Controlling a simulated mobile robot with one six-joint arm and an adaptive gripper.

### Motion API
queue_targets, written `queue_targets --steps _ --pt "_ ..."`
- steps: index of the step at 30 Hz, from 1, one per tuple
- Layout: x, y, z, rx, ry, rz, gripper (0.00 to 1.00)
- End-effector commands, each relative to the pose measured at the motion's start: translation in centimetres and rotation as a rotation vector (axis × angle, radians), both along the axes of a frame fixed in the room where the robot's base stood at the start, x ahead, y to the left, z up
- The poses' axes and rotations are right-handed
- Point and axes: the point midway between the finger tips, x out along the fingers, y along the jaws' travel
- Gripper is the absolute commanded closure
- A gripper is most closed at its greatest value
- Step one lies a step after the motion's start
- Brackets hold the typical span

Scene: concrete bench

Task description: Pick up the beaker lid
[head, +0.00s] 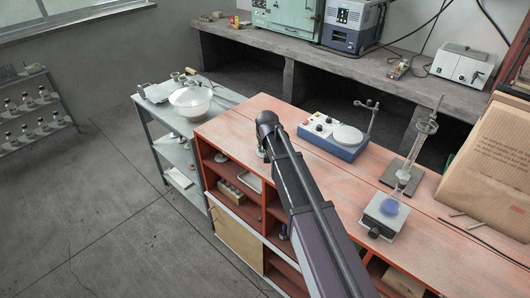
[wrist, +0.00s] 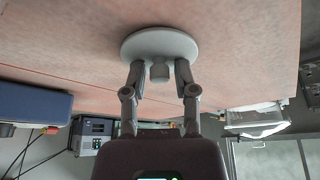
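The beaker lid (wrist: 160,43) is a pale grey round disc with a short knob (wrist: 160,72) at its centre. In the wrist view it lies against the reddish bench top. My gripper (wrist: 159,70) is open, with one finger on each side of the knob and a visible gap on both sides. The fingertips reach close to the disc; I cannot tell whether they touch it. In the head view my arm reaches to the left end of the red bench and mostly hides the gripper and the lid.
A blue-and-white stirrer (head: 335,137) stands on the red bench (head: 235,125), right of my arm. A stand with glassware (head: 400,178) and a cardboard box (head: 490,165) are farther right. A grey cart (head: 155,112) with a white bowl (head: 190,100) stands left.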

Motion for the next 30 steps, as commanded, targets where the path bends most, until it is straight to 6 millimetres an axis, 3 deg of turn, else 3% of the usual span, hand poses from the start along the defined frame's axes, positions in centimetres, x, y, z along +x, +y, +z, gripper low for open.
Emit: queue_targets --steps 3,19,30 --pt "0.0 0.0 0.0 0.0 0.002 0.0 0.99" --pt "0.0 0.0 0.3 0.001 0.002 0.0 1.0" --pt "0.0 0.0 2.8 0.0 0.002 0.0 1.0"
